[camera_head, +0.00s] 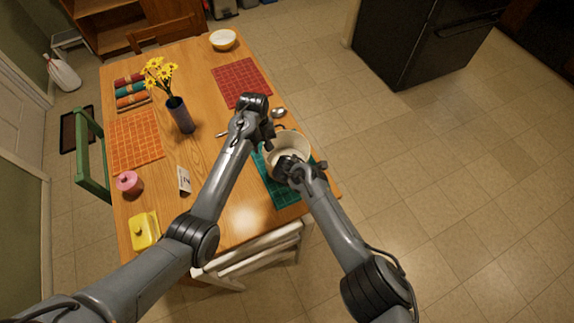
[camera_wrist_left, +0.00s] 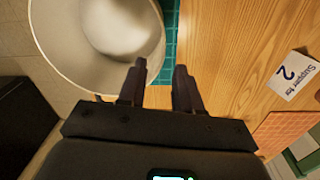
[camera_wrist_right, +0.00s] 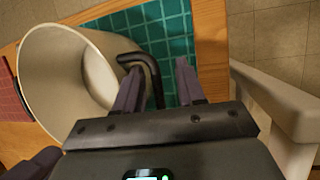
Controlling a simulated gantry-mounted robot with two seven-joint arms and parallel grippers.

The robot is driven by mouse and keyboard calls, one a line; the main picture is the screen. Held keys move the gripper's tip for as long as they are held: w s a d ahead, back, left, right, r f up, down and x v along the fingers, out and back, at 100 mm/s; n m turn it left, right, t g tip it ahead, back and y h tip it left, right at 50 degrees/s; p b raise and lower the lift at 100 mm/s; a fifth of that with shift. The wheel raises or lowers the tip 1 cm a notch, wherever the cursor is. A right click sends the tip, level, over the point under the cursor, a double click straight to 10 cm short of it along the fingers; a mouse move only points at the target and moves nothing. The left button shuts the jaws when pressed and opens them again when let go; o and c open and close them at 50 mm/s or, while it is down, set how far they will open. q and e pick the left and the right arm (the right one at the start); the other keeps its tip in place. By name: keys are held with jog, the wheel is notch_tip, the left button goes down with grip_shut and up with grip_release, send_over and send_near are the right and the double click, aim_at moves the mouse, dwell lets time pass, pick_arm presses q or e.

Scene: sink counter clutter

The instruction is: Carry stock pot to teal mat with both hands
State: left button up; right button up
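The cream stock pot (camera_head: 290,143) stands over the teal mat (camera_head: 283,191) at the table's right edge; my grippers partly hide it. It is empty inside as far as I see. My left gripper (camera_wrist_left: 160,75) is open beside the pot's rim, with bare wood and mat showing between its fingers. In the right wrist view, the pot (camera_wrist_right: 50,80) has a black handle (camera_wrist_right: 150,68) that shows between the spread fingers of my right gripper (camera_wrist_right: 157,75). Contact with that handle is not clear. The teal mat also shows in the right wrist view (camera_wrist_right: 172,35).
A vase of yellow flowers (camera_head: 180,115), a card (camera_head: 184,180), a pink jar (camera_head: 129,183) and a yellow butter dish (camera_head: 144,231) stand to the left. A red mat (camera_head: 240,82) and a bowl (camera_head: 223,39) lie farther back. A white chair (camera_head: 250,258) is at the near edge.

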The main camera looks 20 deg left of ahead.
jog(key=v, duration=1.1)
jog(key=shift+r, duration=0.1)
